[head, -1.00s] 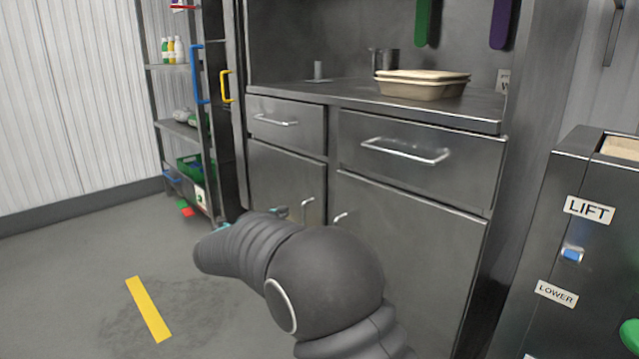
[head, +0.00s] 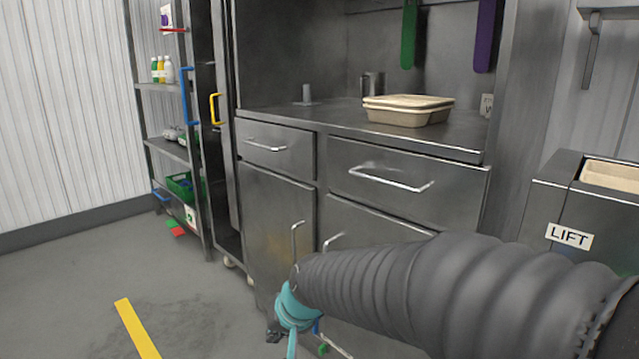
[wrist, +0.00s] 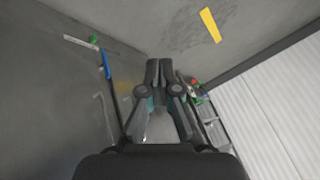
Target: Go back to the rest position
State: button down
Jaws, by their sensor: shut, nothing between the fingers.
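My arm, in a dark ribbed sleeve, enters the head view from the lower right and crosses in front of the steel cabinet (head: 270,215). At its end my gripper (head: 275,335), with a teal cuff, hangs low before the cabinet doors. The wrist view shows my gripper (wrist: 158,64) with its two dark fingers together and nothing between them. I cannot tell from the head view how far the fingers are from the cabinet doors.
A lidded tan container (head: 408,112) and a metal cup (head: 372,86) stand on the counter. A bin labelled LIFT (head: 569,236) stands at right, partly behind my arm. Shelves (head: 170,150) stand at left. Floor with a yellow stripe (head: 138,328) is clear at lower left.

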jog(key=s+d+r+h+p, duration=0.1)
jog(key=s+d+r, duration=0.2)
jog(key=s+d, duration=0.3)
jog(key=s+d+r+h+p, duration=0.2)
jog(key=s+d+r, duration=0.2)
jog(key=d, duration=0.6)
jog(key=s+d+r+m+t+h+p, duration=0.1)
jog(key=s+d+r, duration=0.3)
jog(key=s+d, duration=0.4)
jog(key=shift+s+h+p, duration=0.15)
jog(key=shift+h+p, duration=0.15)
jog(key=shift+p, duration=0.4)
jog(key=shift+d, duration=0.2)
